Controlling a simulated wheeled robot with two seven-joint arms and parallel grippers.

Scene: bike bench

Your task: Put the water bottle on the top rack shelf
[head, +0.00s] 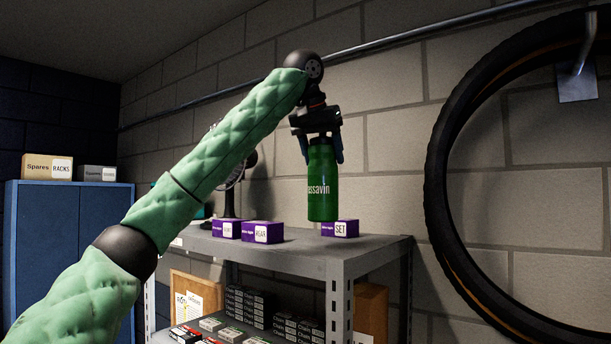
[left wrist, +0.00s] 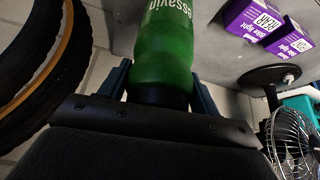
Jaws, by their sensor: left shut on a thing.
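The green water bottle (head: 322,185) with white lettering is upright in my left gripper (head: 318,142), which is shut on its top part. My right gripper is not in view.
Purple light boxes stand on the top shelf: SET (head: 340,229), REAR (head: 262,232) and another (head: 226,229). A fan (head: 232,180) stands at the shelf's back left. A tyre (head: 440,200) hangs on the wall at right. A blue cabinet (head: 70,250) stands at left.

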